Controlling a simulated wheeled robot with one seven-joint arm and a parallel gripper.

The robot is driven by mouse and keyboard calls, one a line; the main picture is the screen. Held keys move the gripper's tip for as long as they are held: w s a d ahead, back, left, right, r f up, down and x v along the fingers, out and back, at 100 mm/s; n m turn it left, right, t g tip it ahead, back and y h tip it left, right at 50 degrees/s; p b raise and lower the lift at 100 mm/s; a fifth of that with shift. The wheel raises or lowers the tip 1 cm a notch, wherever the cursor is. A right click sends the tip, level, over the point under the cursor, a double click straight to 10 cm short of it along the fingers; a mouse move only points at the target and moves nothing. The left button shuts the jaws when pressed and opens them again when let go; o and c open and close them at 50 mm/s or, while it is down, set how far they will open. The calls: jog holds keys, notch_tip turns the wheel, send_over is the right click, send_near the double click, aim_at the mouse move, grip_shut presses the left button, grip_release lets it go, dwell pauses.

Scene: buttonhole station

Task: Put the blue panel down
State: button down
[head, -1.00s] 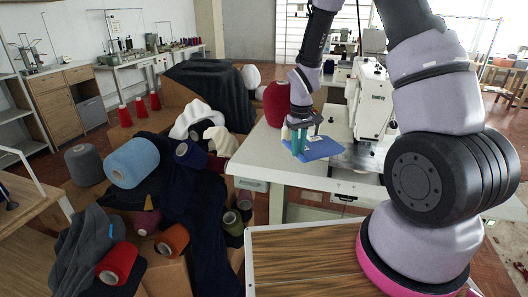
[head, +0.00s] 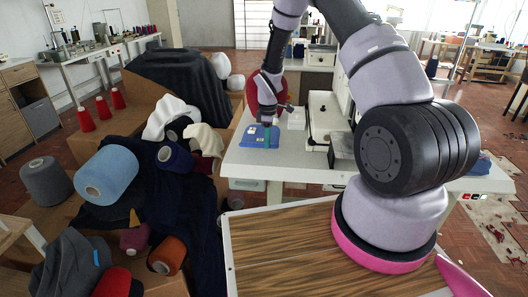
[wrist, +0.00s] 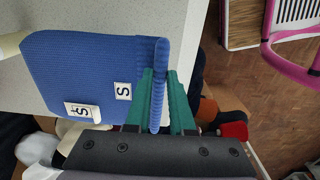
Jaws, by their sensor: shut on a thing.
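The blue panel (head: 256,138) is at the left end of the white table, seen in the head view. In the wrist view the panel (wrist: 85,70) is a ribbed blue piece with two white labels marked S, its left part over the white tabletop. My gripper (head: 270,143) is shut on the panel's edge. In the wrist view its green fingers (wrist: 160,72) stand on either side of a raised blue fold. Whether the panel's underside touches the table cannot be told.
The white table (head: 240,162) carries a sewing machine (head: 325,122) to the right and a small white box (head: 297,119). A large red cone (head: 257,88) stands behind my gripper. Cartons with dark cloth and yarn cones (head: 108,174) fill the left side.

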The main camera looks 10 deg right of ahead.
aim_at(267, 161)
jog(key=shift+f, duration=3.15)
jog(key=c, duration=0.8)
grip_release()
